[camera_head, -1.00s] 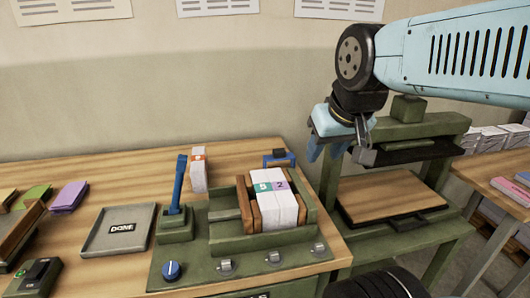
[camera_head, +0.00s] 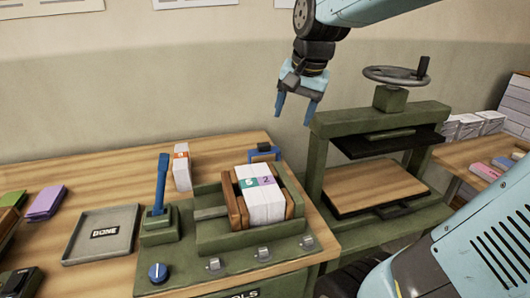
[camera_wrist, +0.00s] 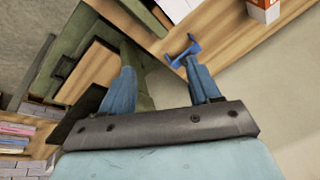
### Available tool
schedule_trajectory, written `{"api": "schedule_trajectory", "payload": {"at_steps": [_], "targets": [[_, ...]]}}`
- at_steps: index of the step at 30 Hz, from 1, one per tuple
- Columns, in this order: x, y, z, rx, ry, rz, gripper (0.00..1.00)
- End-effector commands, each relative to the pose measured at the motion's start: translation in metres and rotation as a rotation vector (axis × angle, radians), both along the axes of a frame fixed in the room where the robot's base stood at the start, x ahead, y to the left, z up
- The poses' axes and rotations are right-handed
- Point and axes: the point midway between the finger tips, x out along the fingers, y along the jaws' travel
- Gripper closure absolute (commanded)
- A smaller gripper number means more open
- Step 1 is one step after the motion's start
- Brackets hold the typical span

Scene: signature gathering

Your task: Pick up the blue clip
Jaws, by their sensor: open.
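The blue clip (camera_head: 277,153) is at the back edge of the wooden table, behind the green fixture, with a dark piece at its top. In the wrist view the blue clip (camera_wrist: 183,52) shows as a small bracket shape at the table's edge, just beyond the right fingertip. My gripper (camera_head: 295,113) is open and empty, with blue fingers pointing down. It hangs above and a little right of the clip, apart from it. In the wrist view my gripper (camera_wrist: 158,67) has its fingers spread, with nothing between them.
A green fixture (camera_head: 210,238) holds white card stacks (camera_head: 264,205) in front of the clip. A blue lever (camera_head: 161,185) and a small white stack (camera_head: 182,170) stand to the left. A green press (camera_head: 316,165) with a handwheel (camera_head: 395,75) stands close to the right.

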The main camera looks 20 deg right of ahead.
Motion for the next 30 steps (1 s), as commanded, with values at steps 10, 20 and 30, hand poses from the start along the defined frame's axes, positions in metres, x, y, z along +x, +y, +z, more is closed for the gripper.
{"api": "schedule_trajectory", "payload": {"at_steps": [10, 20, 30], "targets": [[0.098, -0.001, -0.021, 0.101, 0.174, -0.415, 0.38], [0.181, 0.003, -0.060, 0.108, 0.290, -0.809, 0.38], [0.217, 0.007, -0.085, 0.089, 0.322, -1.004, 0.38]]}}
